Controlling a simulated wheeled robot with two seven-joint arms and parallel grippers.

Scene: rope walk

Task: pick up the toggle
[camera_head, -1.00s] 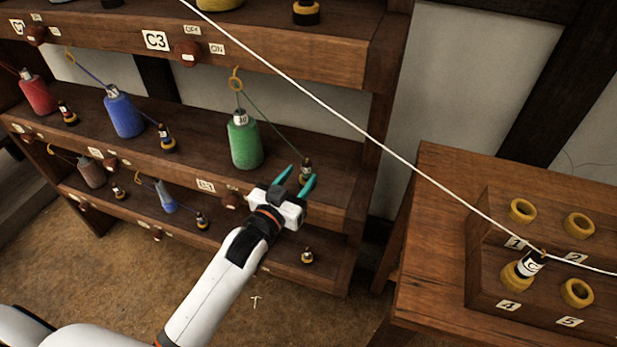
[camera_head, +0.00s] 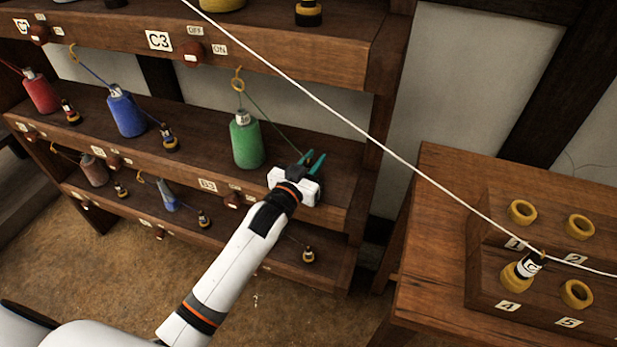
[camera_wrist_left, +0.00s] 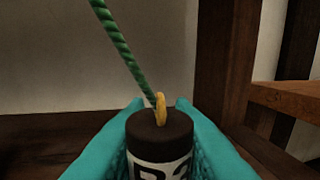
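The toggle (camera_wrist_left: 160,130) is a dark-topped cylinder with a white lettered band, cut off at the bottom of the left wrist view. A green rope runs up from the yellow loop (camera_wrist_left: 161,108) on its top. My left gripper (camera_head: 315,157) is at the right end of the middle shelf. Its teal fingers lie close along both sides of the toggle and look shut on it. In the head view the gripper mostly hides this toggle. It looks upright; its base is hidden. My right gripper is not in view.
A green spool (camera_head: 247,142) stands left of my gripper, its rope passing through a ring (camera_head: 238,80). A shelf post stands close on the right. A white rope (camera_head: 400,158) crosses the view. A rack with yellow rings (camera_head: 522,212) sits on the right table.

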